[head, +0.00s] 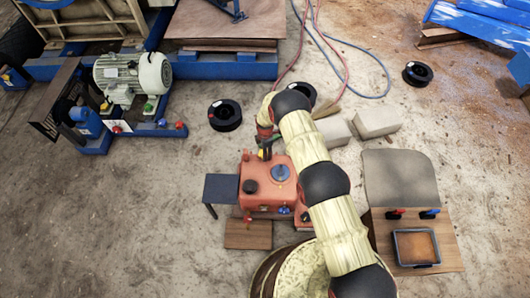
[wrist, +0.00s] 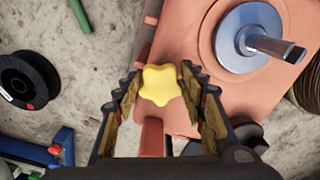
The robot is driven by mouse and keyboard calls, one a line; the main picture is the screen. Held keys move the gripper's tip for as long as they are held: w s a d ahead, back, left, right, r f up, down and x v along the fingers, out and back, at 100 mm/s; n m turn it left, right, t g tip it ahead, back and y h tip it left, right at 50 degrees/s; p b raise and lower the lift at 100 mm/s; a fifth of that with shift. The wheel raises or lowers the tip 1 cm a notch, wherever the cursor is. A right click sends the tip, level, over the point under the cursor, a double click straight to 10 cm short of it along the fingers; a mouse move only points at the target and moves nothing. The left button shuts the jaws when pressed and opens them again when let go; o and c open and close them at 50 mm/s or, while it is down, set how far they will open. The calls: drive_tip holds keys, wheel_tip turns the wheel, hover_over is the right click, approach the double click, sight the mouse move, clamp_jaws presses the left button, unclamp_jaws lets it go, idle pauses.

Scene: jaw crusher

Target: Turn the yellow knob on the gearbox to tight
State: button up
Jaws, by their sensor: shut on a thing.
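The orange-red gearbox (head: 262,198) stands on the floor in the middle of the head view. Its top, with a round grey-blue cap (wrist: 232,40) and a lever across it, fills the upper right of the wrist view. The yellow star-shaped knob (wrist: 161,86) sits at the gearbox's edge, between my fingertips. My gripper (wrist: 163,80) is shut on the knob, one finger on each side. In the head view my gripper (head: 265,150) is at the gearbox's far edge, and the knob cannot be made out clearly there. I see no tight marking.
A black spool (head: 225,115) lies left of my gripper. A dark side plate (head: 221,188) adjoins the gearbox's left. Pale blocks (head: 376,122) lie to the right. An electric motor (head: 132,75) on a blue frame stands upper left. The floor at lower left is clear.

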drive_tip(key=m+b, duration=0.1)
drive_tip(key=m, duration=0.3)
drive_tip(key=shift+s+m+b, duration=0.1)
drive_tip(key=shift+m+b, duration=0.25)
drive_tip(key=shift+m, duration=0.05)
drive_tip(key=m+b, duration=0.1)
drive_tip(key=m, duration=0.4)
drive_tip(key=shift+s, duration=0.2)
drive_tip(key=m, duration=0.5)
drive_tip(key=shift+s+a, duration=0.15)
drive_tip(key=m, duration=0.5)
drive_tip(key=shift+a+m, duration=0.2)
drive_tip(key=shift+m, duration=0.1)
drive_tip(key=o, duration=1.2)
drive_tip(key=shift+c, duration=0.2)
drive_tip(key=shift+r, duration=0.1)
wheel_tip(320, 180, up, 12)
